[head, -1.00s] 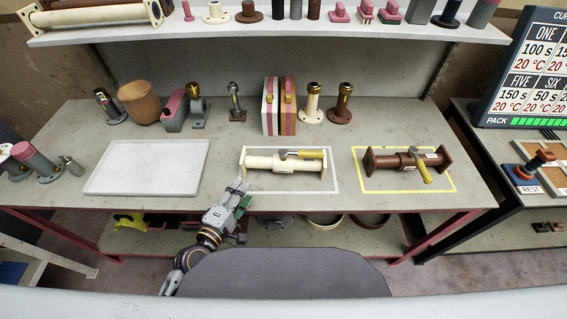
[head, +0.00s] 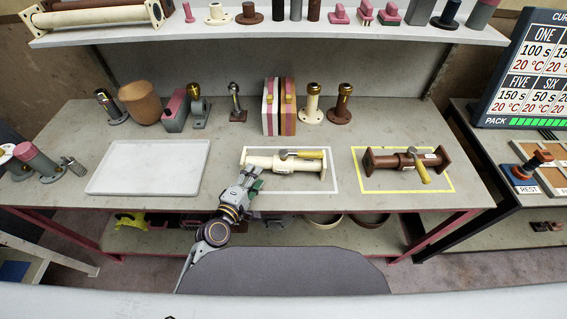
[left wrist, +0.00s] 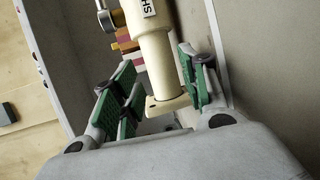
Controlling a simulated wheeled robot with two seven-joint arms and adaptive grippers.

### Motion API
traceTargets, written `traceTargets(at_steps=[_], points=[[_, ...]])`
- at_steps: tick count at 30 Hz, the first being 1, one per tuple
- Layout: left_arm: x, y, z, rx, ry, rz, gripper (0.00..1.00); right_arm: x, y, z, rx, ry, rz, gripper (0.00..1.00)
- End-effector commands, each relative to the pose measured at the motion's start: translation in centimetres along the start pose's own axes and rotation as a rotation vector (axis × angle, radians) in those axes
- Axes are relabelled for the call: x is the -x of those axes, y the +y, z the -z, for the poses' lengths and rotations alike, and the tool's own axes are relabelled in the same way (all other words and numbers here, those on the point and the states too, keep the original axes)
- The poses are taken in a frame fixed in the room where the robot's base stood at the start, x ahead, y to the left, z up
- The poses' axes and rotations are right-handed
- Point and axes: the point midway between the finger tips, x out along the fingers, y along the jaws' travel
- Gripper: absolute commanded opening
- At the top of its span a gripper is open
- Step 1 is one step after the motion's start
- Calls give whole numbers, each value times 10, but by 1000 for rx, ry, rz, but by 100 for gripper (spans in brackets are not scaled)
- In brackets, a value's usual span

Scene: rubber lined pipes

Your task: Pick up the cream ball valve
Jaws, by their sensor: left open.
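The cream ball valve (head: 292,165) lies on the table inside a white outlined rectangle, with a yellow lever handle on top. My left gripper (head: 247,178) is open at the valve's left end, close to its left flange. In the left wrist view the cream pipe body (left wrist: 156,58) and its end flange appear between the green-padded fingers of the left gripper (left wrist: 158,82). A gap shows on the left side; the right pads look very near the pipe. I cannot tell whether they touch. My right gripper is not in view.
A brown valve (head: 408,160) lies in a yellow outlined rectangle to the right. An empty white tray (head: 110,181) lies to the left. A striped box (head: 270,108) and several fittings stand along the back, below a shelf (head: 300,27).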

Motion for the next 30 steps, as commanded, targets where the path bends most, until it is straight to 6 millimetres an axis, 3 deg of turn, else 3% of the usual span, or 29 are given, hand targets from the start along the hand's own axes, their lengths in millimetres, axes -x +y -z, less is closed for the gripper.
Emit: traceTargets(at_steps=[17,30], points=[[-6,0,0,0,0,0,44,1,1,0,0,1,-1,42],[-38,3,2,1,0,-1,44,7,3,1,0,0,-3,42]])
